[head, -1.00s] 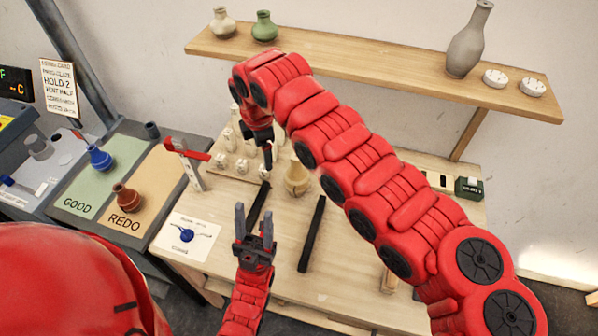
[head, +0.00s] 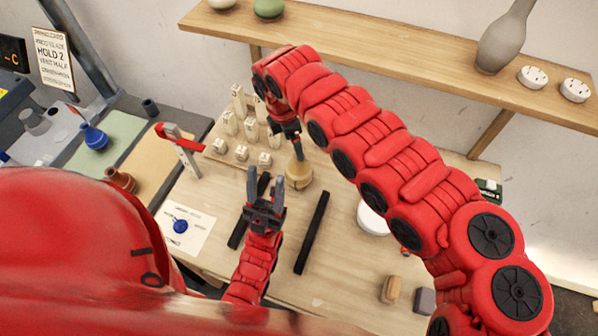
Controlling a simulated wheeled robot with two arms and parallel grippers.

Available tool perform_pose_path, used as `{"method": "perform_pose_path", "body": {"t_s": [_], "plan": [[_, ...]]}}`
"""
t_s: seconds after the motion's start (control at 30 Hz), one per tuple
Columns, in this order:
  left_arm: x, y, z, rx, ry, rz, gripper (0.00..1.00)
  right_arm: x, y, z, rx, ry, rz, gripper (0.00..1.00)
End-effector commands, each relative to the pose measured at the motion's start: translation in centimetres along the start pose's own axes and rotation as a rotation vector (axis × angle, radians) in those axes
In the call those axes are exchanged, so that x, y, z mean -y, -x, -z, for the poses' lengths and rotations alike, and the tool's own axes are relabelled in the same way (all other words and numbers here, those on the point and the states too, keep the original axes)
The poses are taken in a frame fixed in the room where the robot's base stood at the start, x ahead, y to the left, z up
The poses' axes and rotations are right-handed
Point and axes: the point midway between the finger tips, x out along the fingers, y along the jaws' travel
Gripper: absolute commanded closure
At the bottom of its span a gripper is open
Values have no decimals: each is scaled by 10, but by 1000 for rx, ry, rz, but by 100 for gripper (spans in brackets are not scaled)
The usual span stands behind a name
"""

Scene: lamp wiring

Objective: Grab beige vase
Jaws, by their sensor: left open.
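The beige vase (head: 299,178) stands on the wooden table, its round body showing and its neck mostly hidden. My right gripper (head: 297,155) points down from above at the vase's neck; its fingers overlap the neck, and I cannot tell whether they are shut on it. My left gripper (head: 265,175) is open and empty, fingers pointing away from me, just left of and nearer than the vase.
Two black bars (head: 312,233) lie on the table. Several pale blocks (head: 238,105) stand behind and left. A red-topped post (head: 180,140) stands at the left edge. A shelf (head: 400,55) with a grey vase (head: 503,40) runs behind.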

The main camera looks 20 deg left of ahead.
Motion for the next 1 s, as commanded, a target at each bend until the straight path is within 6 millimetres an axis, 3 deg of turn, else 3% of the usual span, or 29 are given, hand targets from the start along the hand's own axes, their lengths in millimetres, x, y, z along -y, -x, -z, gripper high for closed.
{"method": "perform_pose_path", "body": {"t_s": [0.1,0.37,0.6,0.83,0.87,1.0], "plan": [[0,5,-1,0,0,0,50,0,-16,0,0,-1,1,18],[-1,12,-2,0,0,0,50,-3,-34,-2,0,2,-3,18],[-1,26,-4,0,0,0,50,-5,-71,-7,-1,1,1,18],[-1,25,-4,0,0,0,50,-5,-73,-8,0,0,-1,18],[-1,25,-4,0,0,0,50,-5,-73,-8,0,0,-1,20],[-1,25,-4,0,0,0,50,-5,-73,-8,0,0,-1,45]]}}
